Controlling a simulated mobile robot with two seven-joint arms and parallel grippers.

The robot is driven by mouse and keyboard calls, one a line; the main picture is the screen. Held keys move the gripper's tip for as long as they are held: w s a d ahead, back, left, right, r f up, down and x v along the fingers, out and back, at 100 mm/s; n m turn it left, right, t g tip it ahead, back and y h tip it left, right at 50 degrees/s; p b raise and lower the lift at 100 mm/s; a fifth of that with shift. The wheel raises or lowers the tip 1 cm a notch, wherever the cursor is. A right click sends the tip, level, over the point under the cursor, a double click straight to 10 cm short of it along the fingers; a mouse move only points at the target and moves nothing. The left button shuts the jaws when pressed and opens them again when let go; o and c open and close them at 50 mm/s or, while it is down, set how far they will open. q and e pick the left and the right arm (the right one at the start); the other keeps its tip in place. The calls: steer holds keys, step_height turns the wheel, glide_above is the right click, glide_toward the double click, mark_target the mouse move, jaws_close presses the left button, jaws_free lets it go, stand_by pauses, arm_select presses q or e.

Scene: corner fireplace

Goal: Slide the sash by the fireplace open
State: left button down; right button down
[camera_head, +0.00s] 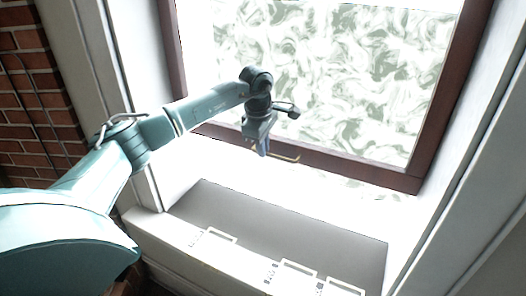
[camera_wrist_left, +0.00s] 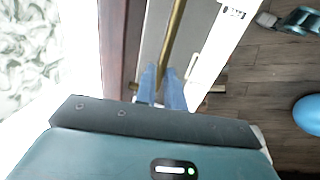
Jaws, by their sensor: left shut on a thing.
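The sash (camera_head: 330,160) is a dark brown wooden frame around a pale pane with green-white swirls. A bright gap shows below its bottom rail, above the sill. A thin brass handle (camera_head: 286,156) runs along that rail. My left gripper (camera_head: 262,150) is at the handle's left part, shut on it. In the left wrist view the blue fingers (camera_wrist_left: 161,90) are close together at the brass handle (camera_wrist_left: 175,35), beside the brown sash rail (camera_wrist_left: 119,45). The fingers partly hide the grip. My right gripper is in neither view.
A grey recess (camera_head: 290,232) and a white ledge (camera_head: 180,232) with white bracket outlines lie below the window. Pale side jambs flank the sash. A brick wall (camera_head: 35,100) is at left. The left wrist view shows wood floor (camera_wrist_left: 255,85) and a blue round thing (camera_wrist_left: 309,115).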

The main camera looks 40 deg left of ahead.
arm_select(q)
steer(key=shift+r, duration=0.45)
steer(key=c, duration=1.5)
jaws_free()
steer(key=shift+f, duration=0.15)
step_height(320, 180, up, 13)
steer(key=s+b, duration=0.1)
steer(key=s, duration=0.1)
steer(key=shift+s+d, duration=0.2)
